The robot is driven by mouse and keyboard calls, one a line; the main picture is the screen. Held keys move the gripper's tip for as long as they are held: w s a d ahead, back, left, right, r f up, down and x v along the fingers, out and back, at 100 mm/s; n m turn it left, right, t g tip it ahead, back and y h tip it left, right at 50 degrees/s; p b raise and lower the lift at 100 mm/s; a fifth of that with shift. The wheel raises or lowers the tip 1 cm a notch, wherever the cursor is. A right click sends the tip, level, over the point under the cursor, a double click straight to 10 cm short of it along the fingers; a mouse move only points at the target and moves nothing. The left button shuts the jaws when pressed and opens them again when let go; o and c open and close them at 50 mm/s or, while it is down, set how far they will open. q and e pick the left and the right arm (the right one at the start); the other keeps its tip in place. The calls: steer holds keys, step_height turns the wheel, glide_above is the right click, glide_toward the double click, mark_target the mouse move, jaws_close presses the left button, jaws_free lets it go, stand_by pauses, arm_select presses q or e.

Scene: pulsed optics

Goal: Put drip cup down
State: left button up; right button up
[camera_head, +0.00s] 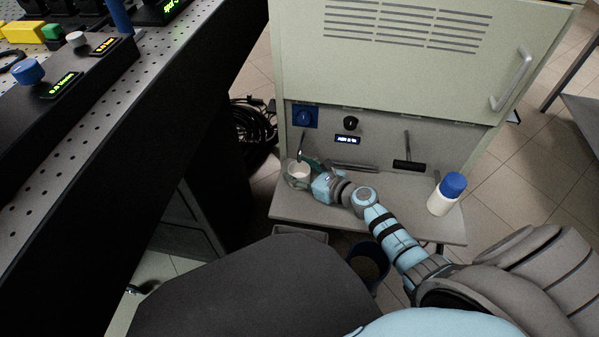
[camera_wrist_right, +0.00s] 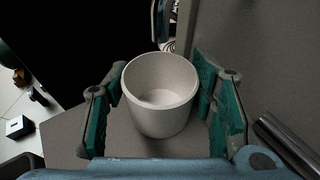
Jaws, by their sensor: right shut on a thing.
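The drip cup (camera_head: 297,171) is a small white, open-topped cup at the left end of the grey shelf (camera_head: 400,222) on the cabinet front. It stands upright, and its inside looks empty in the right wrist view (camera_wrist_right: 160,118). My right gripper (camera_head: 303,172) is shut on it, with green-padded fingers on both sides of the cup in the right wrist view (camera_wrist_right: 158,88). The cup's base is hidden, so I cannot tell whether it touches the shelf or hangs just above it. My left gripper is not in view.
A white bottle with a blue cap (camera_head: 446,196) stands at the shelf's right end. The cabinet panel (camera_head: 372,138) behind has knobs, a small display and a black lever. A dark bin (camera_head: 368,265) is below the shelf. A perforated optics table (camera_head: 95,110) is at left.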

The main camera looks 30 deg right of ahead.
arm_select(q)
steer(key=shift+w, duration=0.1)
arm_select(e)
steer(key=shift+f, duration=0.15)
steer(key=o, duration=1.3)
steer(key=shift+c, duration=0.2)
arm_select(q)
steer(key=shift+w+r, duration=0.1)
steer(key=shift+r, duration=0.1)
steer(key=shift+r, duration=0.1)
arm_select(e)
steer(key=shift+r, duration=0.25)
steer(key=p+v, duration=0.2)
steer(key=v, duration=1)
steer(key=shift+f, duration=0.15)
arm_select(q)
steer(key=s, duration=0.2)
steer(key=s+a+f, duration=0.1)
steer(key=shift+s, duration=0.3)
